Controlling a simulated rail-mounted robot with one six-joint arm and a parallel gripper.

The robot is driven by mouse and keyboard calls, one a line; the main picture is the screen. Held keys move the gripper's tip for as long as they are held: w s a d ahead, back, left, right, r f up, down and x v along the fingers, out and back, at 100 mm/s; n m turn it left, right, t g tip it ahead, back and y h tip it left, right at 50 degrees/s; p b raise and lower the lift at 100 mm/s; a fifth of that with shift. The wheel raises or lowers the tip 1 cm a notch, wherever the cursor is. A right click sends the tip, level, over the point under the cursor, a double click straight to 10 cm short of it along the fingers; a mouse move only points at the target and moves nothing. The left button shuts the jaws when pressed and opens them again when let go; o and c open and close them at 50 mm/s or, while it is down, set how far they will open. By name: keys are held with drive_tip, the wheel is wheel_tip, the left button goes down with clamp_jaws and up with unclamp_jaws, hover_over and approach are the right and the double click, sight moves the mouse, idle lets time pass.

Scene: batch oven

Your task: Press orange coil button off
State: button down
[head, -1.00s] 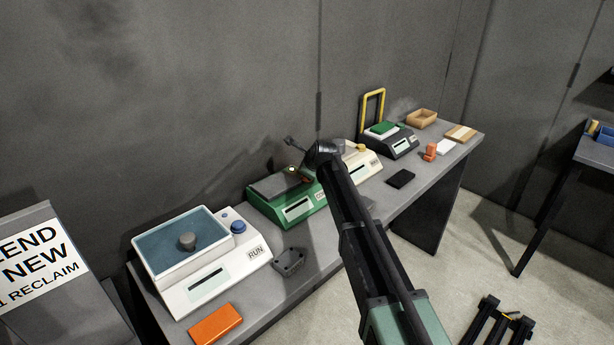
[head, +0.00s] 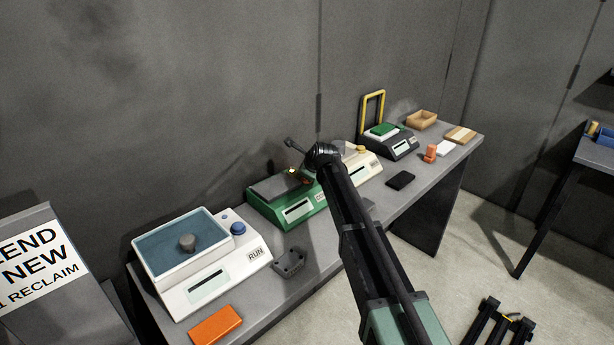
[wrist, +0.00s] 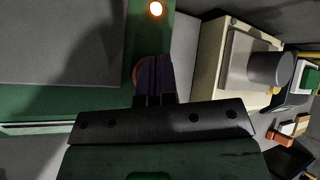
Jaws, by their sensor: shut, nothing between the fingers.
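The green machine (head: 284,209) with a grey top plate (head: 278,187) stands mid-bench, and it fills the left of the wrist view (wrist: 60,103). A round lamp glows on it (wrist: 155,9). The orange button (wrist: 134,72) shows only as a thin rim at the left of my fingers in the wrist view; the rest is hidden behind them. My gripper (wrist: 153,72) is shut and empty, its fingers over the button. I cannot tell whether they touch it. In the head view the fingers are not clear beside my arm.
A white machine with a blue button (head: 238,228) stands left, near an orange block (head: 215,325). Right of the green machine are a cream machine (head: 362,166) and a dark machine (head: 391,143) with a yellow frame (head: 373,107). A grey part (head: 288,262) lies in front.

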drive_tip(key=shift+f, duration=0.1)
idle(0.5)
drive_tip(key=shift+f+b, duration=0.4)
drive_tip(key=shift+b, duration=0.1)
drive_tip(key=shift+s, duration=0.1)
drive_tip(key=shift+r, duration=0.1)
drive_tip(key=shift+r+p, duration=0.3)
drive_tip(key=shift+p, duration=0.1)
wheel_tip(320, 180, up, 6)
drive_tip(key=p, duration=0.6)
drive_tip(key=shift+r, duration=0.15)
